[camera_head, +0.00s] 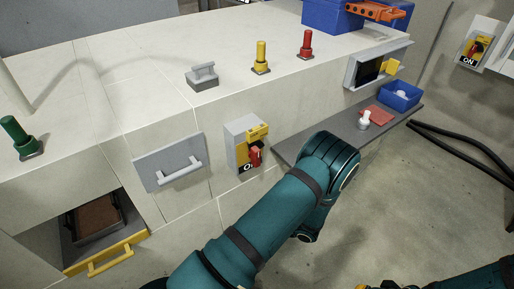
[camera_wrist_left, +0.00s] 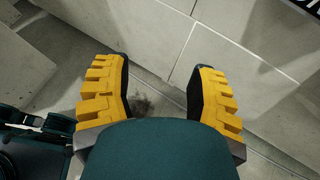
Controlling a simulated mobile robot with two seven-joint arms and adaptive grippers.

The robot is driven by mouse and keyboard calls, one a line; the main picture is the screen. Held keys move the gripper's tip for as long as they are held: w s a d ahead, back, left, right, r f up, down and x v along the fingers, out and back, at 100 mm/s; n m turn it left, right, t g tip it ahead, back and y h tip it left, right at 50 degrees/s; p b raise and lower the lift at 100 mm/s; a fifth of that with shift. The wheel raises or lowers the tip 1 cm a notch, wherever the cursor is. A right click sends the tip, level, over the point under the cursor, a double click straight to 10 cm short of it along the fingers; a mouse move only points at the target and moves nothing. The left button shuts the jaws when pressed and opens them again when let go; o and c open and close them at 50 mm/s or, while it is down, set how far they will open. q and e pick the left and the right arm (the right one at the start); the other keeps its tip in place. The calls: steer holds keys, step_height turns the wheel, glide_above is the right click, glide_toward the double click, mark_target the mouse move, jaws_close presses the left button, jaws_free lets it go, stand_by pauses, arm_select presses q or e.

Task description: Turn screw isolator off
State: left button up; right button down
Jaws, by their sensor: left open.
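A grey and yellow switch box (camera_head: 246,143) with a red handle (camera_head: 255,157) and a partly covered label is on the bench front in the head view. A second yellow switch (camera_head: 473,49), labelled ON, is on the far right wall. I cannot tell which one is the screw isolator. My left arm crosses in front, just right of the nearer box, and its gripper is hidden in the head view. In the left wrist view my left gripper (camera_wrist_left: 160,68) is open and empty, facing pale panels and floor. A bit of yellow at the bottom edge may belong to my right gripper.
Green (camera_head: 18,137), yellow (camera_head: 261,57) and red (camera_head: 306,44) posts stand on the bench top. A handled panel (camera_head: 172,163) and an open yellow-fronted drawer (camera_head: 104,253) are at left. A grey shelf (camera_head: 295,150) holds a blue bin (camera_head: 400,96). Black hoses lie at right.

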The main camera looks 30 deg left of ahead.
arm_select(q)
steer(key=w+r+m+t+y+p, duration=0.1)
steer(key=w+r+m+t+y, duration=0.15)
steer(key=w+r, duration=0.25)
steer(key=m+t+y+p, duration=0.2)
steer(key=m+t, duration=0.1)
steer(key=t, duration=0.2)
glide_toward(258, 157)
steer(key=shift+n, duration=0.25)
steer(key=x, duration=1.1)
steer(key=shift+w+a+f+p, duration=0.15)
steer(key=shift+w+a+p, duration=0.1)
steer(key=shift+p, duration=0.05)
arm_select(e)
steer(key=r, duration=0.5)
steer(key=shift+a, duration=0.2)
arm_select(q)
jaws_close()
arm_select(e)
steer(key=shift+r, duration=0.1)
